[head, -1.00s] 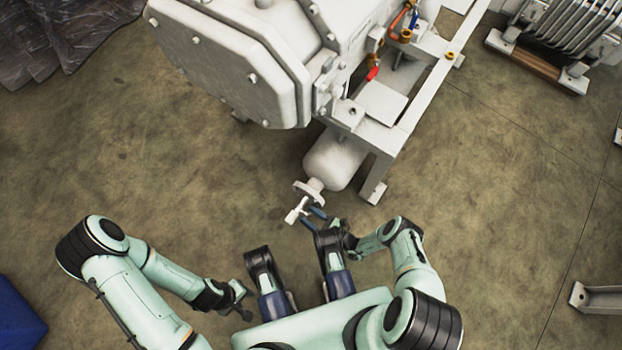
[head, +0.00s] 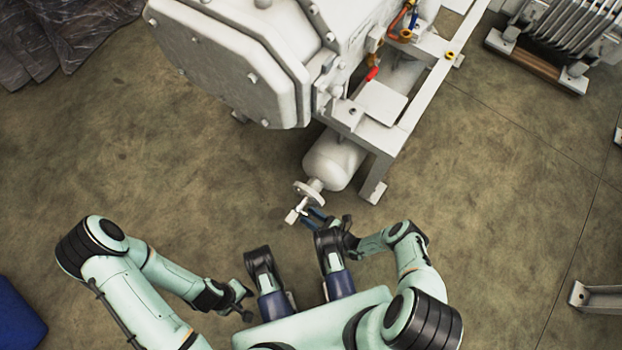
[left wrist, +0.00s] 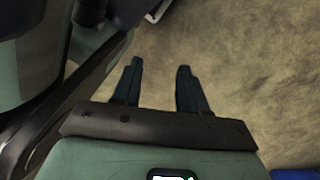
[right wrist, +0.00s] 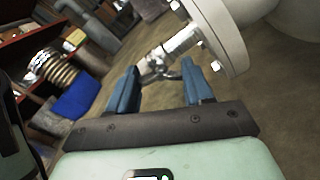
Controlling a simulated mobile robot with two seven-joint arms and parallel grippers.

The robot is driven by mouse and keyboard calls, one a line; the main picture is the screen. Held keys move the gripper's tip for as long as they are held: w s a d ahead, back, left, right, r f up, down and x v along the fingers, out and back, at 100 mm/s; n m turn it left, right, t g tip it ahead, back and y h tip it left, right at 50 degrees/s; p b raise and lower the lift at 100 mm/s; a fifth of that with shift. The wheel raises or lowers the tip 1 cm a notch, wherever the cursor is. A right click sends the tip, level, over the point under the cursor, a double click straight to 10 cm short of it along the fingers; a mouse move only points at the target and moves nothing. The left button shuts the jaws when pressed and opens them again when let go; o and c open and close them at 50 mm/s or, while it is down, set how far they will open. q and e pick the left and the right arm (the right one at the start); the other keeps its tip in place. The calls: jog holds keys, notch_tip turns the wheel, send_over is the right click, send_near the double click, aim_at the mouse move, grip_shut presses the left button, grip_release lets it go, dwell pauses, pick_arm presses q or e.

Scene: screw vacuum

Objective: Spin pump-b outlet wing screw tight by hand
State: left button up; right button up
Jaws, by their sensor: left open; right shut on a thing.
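The pale metal wing screw (head: 297,212) sticks out of the flanged end of a white cylinder (head: 335,160) under the pump. In the right wrist view the wing screw (right wrist: 160,65) lies between the fingertips, beside the bolted round flange (right wrist: 215,35). My right gripper (head: 312,218) is shut on the wing screw, with its blue fingers reaching in from the lower right; its fingers also show in the right wrist view (right wrist: 160,78). My left gripper (head: 243,303) is open and empty, low at the left; its parted fingers show in the left wrist view (left wrist: 160,70).
The large white pump housing (head: 230,60) and its frame leg (head: 376,185) stand beyond the cylinder. A finned unit (head: 560,40) is at the upper right, and a blue object (head: 18,318) at the lower left. Open concrete floor lies on both sides.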

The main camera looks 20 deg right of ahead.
jog(key=o, duration=1.1)
jog(key=shift+c, duration=0.2)
jog(key=shift+d, duration=0.1)
pick_arm(q)
jog(key=w, duration=0.1)
jog(key=w+r+t+p, duration=0.1)
jog(key=shift+w+d+r, duration=0.15)
jog(key=shift+w, duration=0.25)
pick_arm(e)
jog(key=v, duration=1.3)
jog(key=shift+s, duration=0.2)
jog(key=shift+d, duration=0.1)
